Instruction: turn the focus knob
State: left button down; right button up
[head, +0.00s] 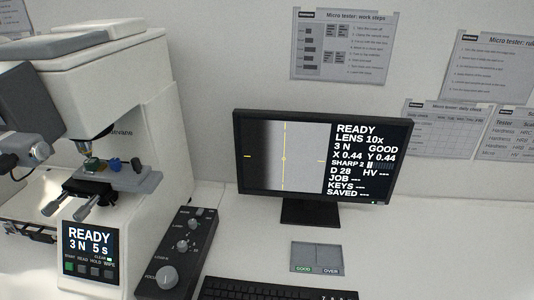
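The focus knob (168,276) is a large round light-grey knob at the near end of a dark control box (153,262). A label beside it seems to read FOCUS. The monitor (320,158) shows a blurred picture, dark at left and grey at right, with yellow cross marks. Its text reads READY, LENS 10x, 3 N, GOOD, X 0.44, Y 0.44, SHARP 2 with a short partly filled bar, and D 28. HV, JOB, KEYS and SAVED show dashes. Neither of my grippers is in the head view, and nothing touches the knob.
The white tester (150,120) stands at left, with a sample stage (130,178) and a READY panel (88,250). Smaller knobs (182,245) sit farther up the box. A keyboard (275,290) and a GOOD/OVER tray (318,257) lie right of it. The table at right is clear.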

aim_at(167, 278)
jog(key=u, duration=1.05)
